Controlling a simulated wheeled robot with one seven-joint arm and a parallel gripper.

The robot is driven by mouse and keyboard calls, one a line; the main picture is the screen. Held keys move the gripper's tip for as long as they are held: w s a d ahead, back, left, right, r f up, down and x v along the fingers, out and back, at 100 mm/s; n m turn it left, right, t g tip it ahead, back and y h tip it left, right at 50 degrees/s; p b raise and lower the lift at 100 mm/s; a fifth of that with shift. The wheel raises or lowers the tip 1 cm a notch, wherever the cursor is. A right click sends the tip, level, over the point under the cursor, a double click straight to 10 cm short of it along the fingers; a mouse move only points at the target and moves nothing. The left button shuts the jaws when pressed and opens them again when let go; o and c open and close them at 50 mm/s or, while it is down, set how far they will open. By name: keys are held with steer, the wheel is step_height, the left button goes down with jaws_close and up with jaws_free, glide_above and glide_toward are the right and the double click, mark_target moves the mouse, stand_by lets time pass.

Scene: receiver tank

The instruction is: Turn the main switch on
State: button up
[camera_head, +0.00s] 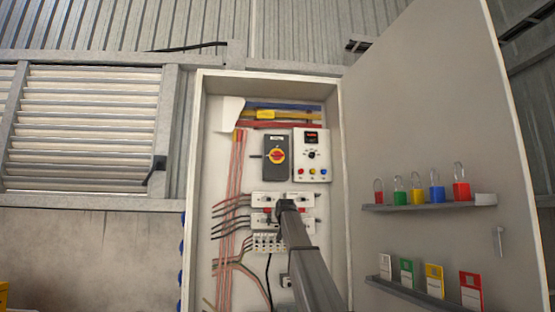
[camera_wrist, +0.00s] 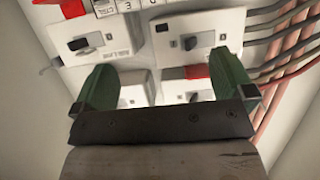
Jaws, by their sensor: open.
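The main switch appears to be the red and yellow rotary knob (camera_head: 277,155) on a dark grey box in the upper part of the open cabinet. I cannot tell its on or off position. My gripper (camera_head: 285,204) is below the knob, in front of the white breaker modules (camera_head: 268,200). In the wrist view my gripper (camera_wrist: 165,80) has its two green fingers wide apart with nothing between them. White modules with small dark toggles (camera_wrist: 78,44) and red parts lie beyond the fingertips. The rotary knob does not show in the wrist view.
A white control box (camera_head: 312,155) with a red display and coloured buttons sits right of the knob. Red wires (camera_head: 236,165) run down the left. The open door (camera_head: 430,110) on the right carries shelves with coloured padlocks (camera_head: 437,194) and tags (camera_head: 434,278).

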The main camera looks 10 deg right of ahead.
step_height(320, 180, up, 20)
steer(key=t, duration=0.4)
glide_toward(278, 154)
steer(key=w, duration=1.1)
steer(key=shift+f, duration=0.2)
steer(key=shift+c, duration=0.3)
steer(key=c, duration=0.8)
